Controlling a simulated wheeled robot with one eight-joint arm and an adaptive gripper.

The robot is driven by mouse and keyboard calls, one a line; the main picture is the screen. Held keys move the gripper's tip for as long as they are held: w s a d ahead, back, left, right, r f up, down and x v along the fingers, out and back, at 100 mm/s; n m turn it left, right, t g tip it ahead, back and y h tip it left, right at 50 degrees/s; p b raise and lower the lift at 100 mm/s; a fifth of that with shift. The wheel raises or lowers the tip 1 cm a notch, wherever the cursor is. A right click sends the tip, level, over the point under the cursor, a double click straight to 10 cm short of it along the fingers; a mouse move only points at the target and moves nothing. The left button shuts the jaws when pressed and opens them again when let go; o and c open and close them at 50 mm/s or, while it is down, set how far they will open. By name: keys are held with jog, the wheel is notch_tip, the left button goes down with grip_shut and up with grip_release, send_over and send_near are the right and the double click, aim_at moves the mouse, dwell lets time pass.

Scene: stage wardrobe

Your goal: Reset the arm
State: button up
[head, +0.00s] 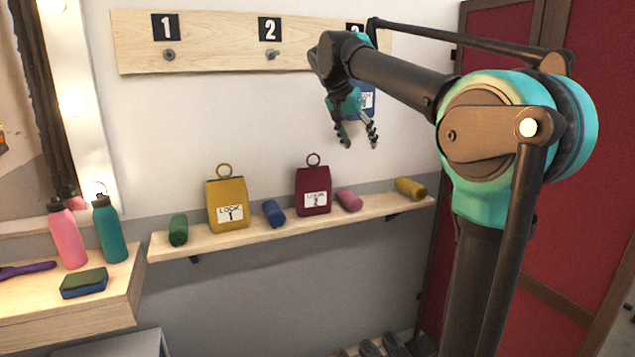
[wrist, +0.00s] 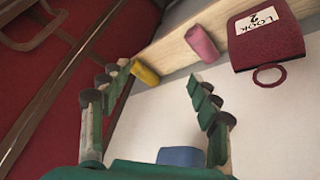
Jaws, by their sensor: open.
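My gripper (head: 359,142) hangs from my bent arm in front of the wall, with its fingers pointing down. In the wrist view its two fingers (wrist: 153,76) are spread apart with nothing between the tips. A blue bag (head: 368,102) with a white label is on the wall behind my gripper, near the third hook place, and is mostly hidden. A blue patch shows low between the fingers in the wrist view (wrist: 180,156). A yellow bag (head: 228,216) and a dark red bag (head: 312,205) stand upright on the shelf, apart from my gripper.
The wooden shelf (head: 290,229) also holds green, blue, pink and yellow rolls. A hook board (head: 215,45) is above; hooks 1 and 2 are empty. Pink and teal bottles (head: 110,230) and a sponge (head: 84,283) are at left. A red wardrobe (head: 575,215) is behind my arm.

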jog(key=s+d+f+n+y, duration=0.1)
jog(key=s+d+f+n, duration=0.1)
jog(key=s+f, duration=0.65)
jog(key=s+d+f+n+y, duration=0.1)
jog(key=s+d+f, duration=0.2)
jog(key=f, duration=1)
jog(key=s+d+f+n+y, duration=0.15)
jog(key=s+f, duration=0.35)
jog(key=f, duration=0.6)
jog(key=s+f+n+y, duration=0.1)
jog(key=s+f+n, duration=0.1)
jog(key=s+f, duration=0.8)
jog(key=shift+s+d+f, duration=0.3)
jog(key=shift+s+d, duration=0.1)
jog(key=shift+s, duration=0.4)
jog(key=shift+d+r, duration=0.1)
